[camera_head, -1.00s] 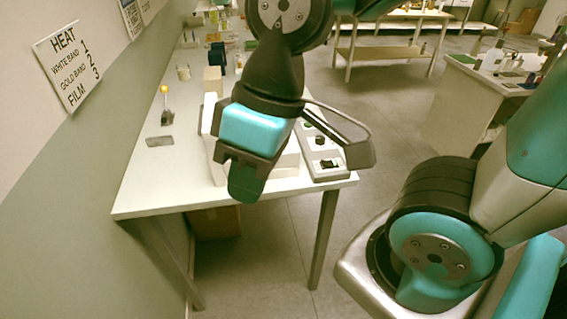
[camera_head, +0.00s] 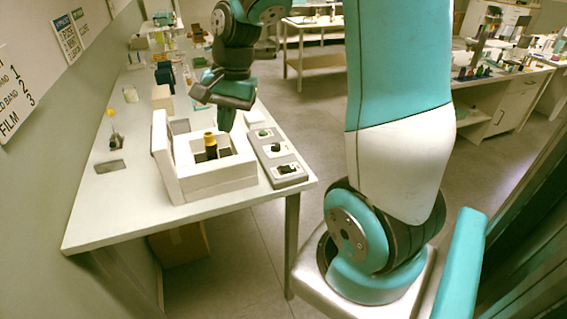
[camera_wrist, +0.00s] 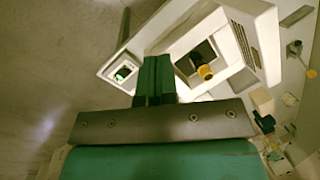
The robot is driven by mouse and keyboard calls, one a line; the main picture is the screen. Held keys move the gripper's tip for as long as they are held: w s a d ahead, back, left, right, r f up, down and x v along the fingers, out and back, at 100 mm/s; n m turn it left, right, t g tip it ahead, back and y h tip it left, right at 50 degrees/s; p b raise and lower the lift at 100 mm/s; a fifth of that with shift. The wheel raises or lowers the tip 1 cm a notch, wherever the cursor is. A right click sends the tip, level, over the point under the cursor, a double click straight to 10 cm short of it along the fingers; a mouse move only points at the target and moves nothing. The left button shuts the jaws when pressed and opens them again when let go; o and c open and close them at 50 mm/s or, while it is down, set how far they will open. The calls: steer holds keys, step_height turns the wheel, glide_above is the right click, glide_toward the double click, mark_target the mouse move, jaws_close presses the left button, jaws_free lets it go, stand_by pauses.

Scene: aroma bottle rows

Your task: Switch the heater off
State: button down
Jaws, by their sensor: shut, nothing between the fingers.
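The heater is probably the white box (camera_head: 215,178) with its lid (camera_head: 163,155) standing up at the left; it also shows in the wrist view (camera_wrist: 225,80). A dark bottle with a yellow cap (camera_head: 210,142) stands in one of its wells, and the cap shows in the wrist view (camera_wrist: 205,72). A grey panel (camera_head: 275,155) with several switches lies along the box's right side. Its far switch (camera_head: 263,133) looks green, and a green-lit switch (camera_wrist: 122,73) shows in the wrist view. My gripper (camera_head: 222,122) is shut and empty, above the far end of the box and panel. The fingers (camera_wrist: 157,75) hide part of the panel.
A wall sign (camera_head: 15,95) lists white band 1 and film 3; its left part is cut off. A small tray (camera_head: 111,166) and a yellow-topped item (camera_head: 113,128) are on the table's left. Blocks and bottles stand farther back. The table's front corner (camera_head: 90,235) is clear.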

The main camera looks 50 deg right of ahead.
steer(key=d+f+m, duration=0.3)
steer(key=d+m, duration=0.2)
steer(key=d, duration=0.3)
steer(key=m, duration=0.7)
glide_above(283, 166)
steer(key=s+d, duration=0.1)
steer(key=d, duration=0.1)
step_height(283, 166, down, 4)
steer(key=shift+s+r+h+b, duration=0.2)
steer(key=shift+h+b, duration=0.1)
steer(key=shift+h, duration=0.1)
steer(key=shift+a+f, duration=0.1)
steer(key=f, duration=0.4)
steer(key=a+f+p, duration=0.1)
steer(key=f, duration=0.4)
steer(key=w+f+p, duration=0.1)
steer(key=f, duration=0.3)
steer(key=shift+a+f, duration=0.35)
